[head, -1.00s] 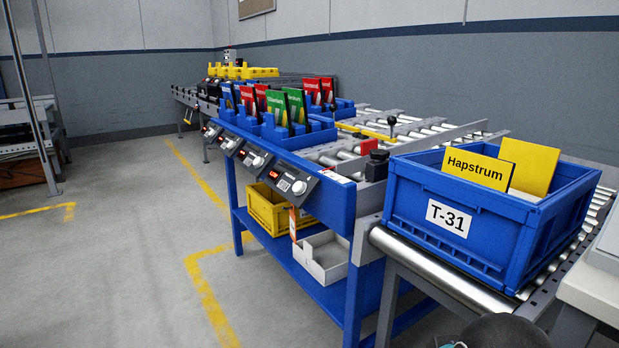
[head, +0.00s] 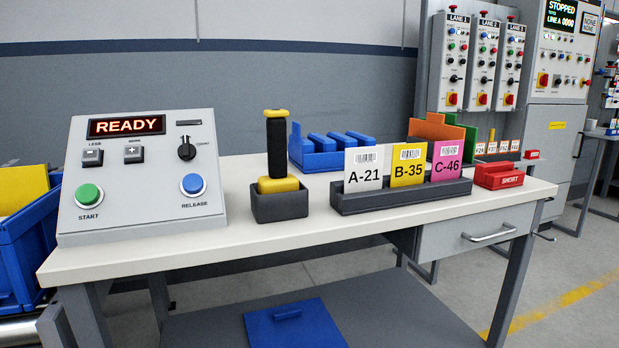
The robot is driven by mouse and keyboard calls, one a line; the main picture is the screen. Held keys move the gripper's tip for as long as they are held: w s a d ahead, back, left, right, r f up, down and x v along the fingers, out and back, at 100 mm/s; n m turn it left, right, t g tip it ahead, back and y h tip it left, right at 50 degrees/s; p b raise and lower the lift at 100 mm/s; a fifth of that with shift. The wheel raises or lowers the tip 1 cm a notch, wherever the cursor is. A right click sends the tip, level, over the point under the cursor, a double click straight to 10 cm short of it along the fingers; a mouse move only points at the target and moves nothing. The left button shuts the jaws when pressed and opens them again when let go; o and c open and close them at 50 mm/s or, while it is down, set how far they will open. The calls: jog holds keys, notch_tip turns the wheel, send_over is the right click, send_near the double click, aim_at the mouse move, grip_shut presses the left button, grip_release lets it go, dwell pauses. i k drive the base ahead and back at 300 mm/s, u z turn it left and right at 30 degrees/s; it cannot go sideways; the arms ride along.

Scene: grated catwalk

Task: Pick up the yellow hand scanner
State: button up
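The yellow hand scanner (head: 278,152) stands upright in a small dark grey holder (head: 279,204) on the white table (head: 225,247). It has a black grip, a yellow cap on top and a yellow body at the bottom, which sits partly inside the holder. The holder is between the control panel and the card rack. My gripper is not in view.
Left of the scanner stands a grey control panel (head: 144,178) reading READY. On its right is a dark rack (head: 400,196) with cards A-21, B-35 and C-46. Behind are a blue tray (head: 325,158) and a red SHORT box (head: 499,177). The table's front edge is clear.

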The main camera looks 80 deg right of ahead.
aim_at(277, 179)
jog(key=u, duration=0.05)
jog(key=k, duration=0.1)
jog(key=u, duration=1.55)
jog(key=i, duration=0.65)
jog(key=z, duration=4.4)
jog(key=i, duration=0.5)
jog(key=k, duration=0.5)
jog(key=z, duration=1.45)
jog(key=i, duration=0.15)
jog(key=u, duration=0.1)
